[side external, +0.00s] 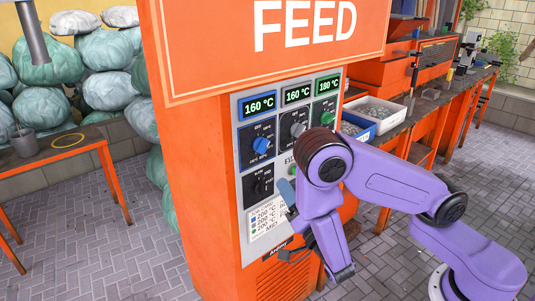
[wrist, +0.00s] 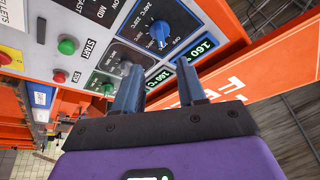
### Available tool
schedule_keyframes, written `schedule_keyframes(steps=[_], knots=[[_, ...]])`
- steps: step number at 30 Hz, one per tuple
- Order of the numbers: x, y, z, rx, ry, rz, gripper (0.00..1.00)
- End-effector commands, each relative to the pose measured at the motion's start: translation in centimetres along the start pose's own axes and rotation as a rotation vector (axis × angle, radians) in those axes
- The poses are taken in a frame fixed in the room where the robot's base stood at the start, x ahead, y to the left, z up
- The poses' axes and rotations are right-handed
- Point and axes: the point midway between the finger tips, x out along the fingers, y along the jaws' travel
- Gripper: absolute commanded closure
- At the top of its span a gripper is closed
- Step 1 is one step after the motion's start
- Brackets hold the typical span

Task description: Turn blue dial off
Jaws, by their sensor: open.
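The blue dial (side external: 261,145) is on the upper left of the machine's grey control panel, under a display reading 160 °C. In the wrist view the blue dial (wrist: 159,32) sits on a black plate with temperature marks and an OFF label. Its exact setting is too small to read. My gripper (wrist: 158,67) is open and empty, its two fingers apart, with the blue dial beyond the fingertips. In the side view my gripper is in front of the lower panel, below the dial and apart from it.
A grey dial (side external: 298,130) and a green dial (side external: 326,118) are to the right of the blue one. A black dial (side external: 263,185) is below it. A green START button (wrist: 67,46) and a red button (wrist: 60,76) are nearby. The orange FEED hopper (side external: 280,45) overhangs the panel.

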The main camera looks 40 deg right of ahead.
Motion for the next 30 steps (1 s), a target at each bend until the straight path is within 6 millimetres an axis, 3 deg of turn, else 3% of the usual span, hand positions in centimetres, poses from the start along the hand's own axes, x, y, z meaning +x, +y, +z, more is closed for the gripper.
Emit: schedule_keyframes(steps=[18,24,30], knots=[[10.3,0.1,-0.2,0.003,0.006,0.001,0.60],[12.4,0.1,-0.1,0.001,0.003,0.001,0.60],[13.1,0.0,-0.1,0.000,0.000,-0.001,0.60]])
